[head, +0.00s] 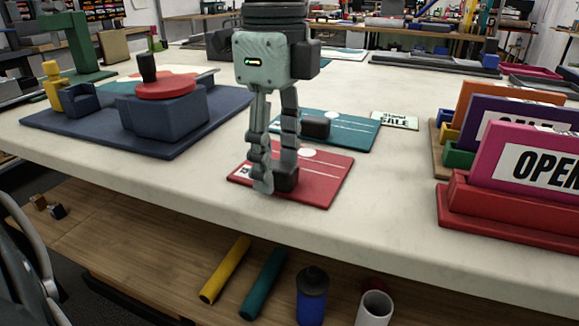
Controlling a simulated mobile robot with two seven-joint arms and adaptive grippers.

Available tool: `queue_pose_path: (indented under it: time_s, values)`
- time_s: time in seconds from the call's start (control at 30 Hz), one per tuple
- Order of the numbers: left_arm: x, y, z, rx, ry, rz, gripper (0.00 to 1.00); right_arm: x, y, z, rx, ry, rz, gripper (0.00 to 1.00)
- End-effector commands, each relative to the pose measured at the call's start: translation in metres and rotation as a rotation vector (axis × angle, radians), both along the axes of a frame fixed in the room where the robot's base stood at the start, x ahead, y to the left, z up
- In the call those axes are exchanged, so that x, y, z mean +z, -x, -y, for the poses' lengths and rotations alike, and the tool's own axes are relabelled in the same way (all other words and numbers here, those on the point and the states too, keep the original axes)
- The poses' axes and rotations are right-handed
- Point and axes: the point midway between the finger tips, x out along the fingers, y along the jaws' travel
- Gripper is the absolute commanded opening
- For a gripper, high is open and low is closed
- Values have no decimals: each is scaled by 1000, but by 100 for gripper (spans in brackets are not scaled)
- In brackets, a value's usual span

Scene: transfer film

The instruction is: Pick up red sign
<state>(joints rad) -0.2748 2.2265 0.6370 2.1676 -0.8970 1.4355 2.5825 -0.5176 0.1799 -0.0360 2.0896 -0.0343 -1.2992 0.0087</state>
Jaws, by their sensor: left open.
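A flat red sign (325,185) with a white circle and a white line lies near the front edge of the pale table. A black block (287,178) sits on it like a handle. My left gripper (275,177) points down over the sign's left part, fingers apart. One finger is at the left of the black block and the other is above or behind it; I cannot tell whether they touch it. The gripper covers part of the sign. My right gripper does not show.
A teal sign (345,142) with a similar black block lies just behind. A navy board (60,125) with a press-like block is at left.

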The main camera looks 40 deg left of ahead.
Motion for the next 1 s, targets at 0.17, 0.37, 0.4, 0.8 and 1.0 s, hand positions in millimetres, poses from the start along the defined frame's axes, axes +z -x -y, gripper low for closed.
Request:
queue_pose_path:
  time_s: [0.17,0.37,0.4,0.8,1.0]
  values:
    - [-10,0,0,0,1,1,50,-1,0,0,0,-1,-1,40]
    - [-9,0,0,1,0,2,45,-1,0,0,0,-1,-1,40]
    - [-9,0,0,1,0,2,40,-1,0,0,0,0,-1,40]
    - [-9,0,0,1,0,2,0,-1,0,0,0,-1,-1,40]
    - [-8,0,0,1,0,3,0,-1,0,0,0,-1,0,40]
